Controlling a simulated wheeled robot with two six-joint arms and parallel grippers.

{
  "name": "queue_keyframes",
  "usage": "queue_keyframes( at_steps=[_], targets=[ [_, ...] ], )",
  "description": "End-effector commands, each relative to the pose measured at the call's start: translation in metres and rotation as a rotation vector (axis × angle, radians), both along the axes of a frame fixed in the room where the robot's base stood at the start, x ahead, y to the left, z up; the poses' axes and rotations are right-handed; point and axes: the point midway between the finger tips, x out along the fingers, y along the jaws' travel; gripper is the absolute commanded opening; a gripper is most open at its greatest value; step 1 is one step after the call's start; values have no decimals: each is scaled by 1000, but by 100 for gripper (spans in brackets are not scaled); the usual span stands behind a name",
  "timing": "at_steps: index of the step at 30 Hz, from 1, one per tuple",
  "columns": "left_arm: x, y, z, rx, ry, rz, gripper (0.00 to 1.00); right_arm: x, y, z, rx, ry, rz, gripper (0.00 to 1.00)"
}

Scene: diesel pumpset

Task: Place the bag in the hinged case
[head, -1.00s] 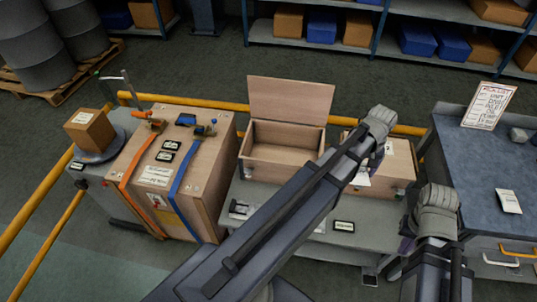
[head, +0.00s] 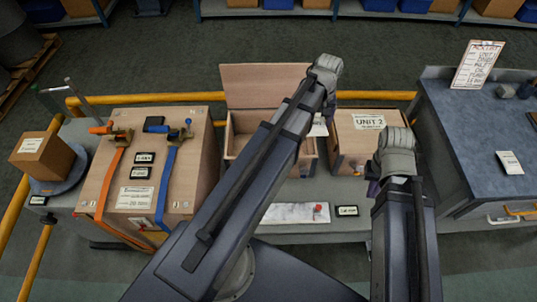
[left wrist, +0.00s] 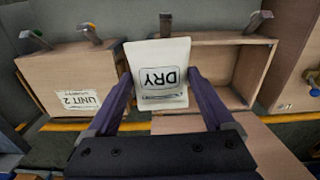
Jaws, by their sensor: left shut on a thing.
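The hinged case (head: 240,140) is a wooden box on the bench, its lid (head: 262,86) standing open at the back. It also shows in the left wrist view (left wrist: 262,70), with its inside visible and looking empty where not covered. My left gripper (left wrist: 160,80) is shut on a white bag (left wrist: 160,58) marked DRY. The bag hangs over the case's side wall nearest the UNIT 2 box; in the head view the bag (head: 319,127) shows partly behind my wrist. My right gripper (head: 373,188) is mostly hidden behind its own wrist, in front of the UNIT 2 box.
The closed UNIT 2 box (head: 362,140) stands right of the case. A tall strapped crate (head: 130,185) stands left. A white packet (head: 296,213) and a label (head: 347,211) lie on the bench front. A yellow rail (head: 160,98) runs behind.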

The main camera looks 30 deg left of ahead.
Motion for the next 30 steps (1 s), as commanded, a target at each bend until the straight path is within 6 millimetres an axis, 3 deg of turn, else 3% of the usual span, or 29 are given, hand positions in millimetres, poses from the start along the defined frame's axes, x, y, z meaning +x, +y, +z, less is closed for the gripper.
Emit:
queue_keyframes(
  at_steps=[1,3,24,30],
  targets=[
    [5,9,-25,0,0,2,16,0,0,-25,0,0,0,0],
    [8,20,-42,0,0,-1,16,0,0,-42,0,0,0,0],
    [32,139,-201,0,0,-26,16,0,0,-201,0,0,1,0],
    [33,169,-236,0,0,-33,16,0,0,-237,0,0,1,0]
  ],
)
